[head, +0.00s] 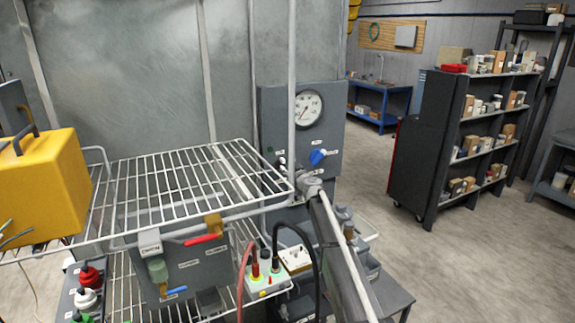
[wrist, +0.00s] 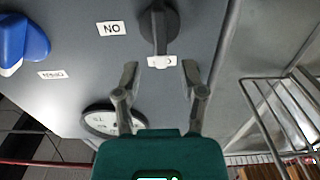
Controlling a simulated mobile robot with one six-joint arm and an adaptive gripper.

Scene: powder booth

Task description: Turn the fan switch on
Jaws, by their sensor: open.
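A grey panel (head: 271,108) with a round gauge (head: 308,108) stands behind the wire rack. In the wrist view, which shows the panel upside down, a dark rotary knob (wrist: 158,28) points along the picture's vertical. A white label reading ON upside down (wrist: 111,28) is left of it, and a small label (wrist: 162,62) lies at its lower end. I take this knob for the fan switch. My gripper (wrist: 160,78) is open and empty, with its fingertips apart either side of the knob's line, short of it. In the head view my arm partly hides this area.
A blue knob (wrist: 22,42) sits on the same panel; it also shows in the head view (head: 318,157). The wire rack (head: 180,185) holds a yellow box (head: 45,185) at left. Cables and plugs (head: 265,270) are below. Open floor lies to the right, before a shelf unit (head: 465,140).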

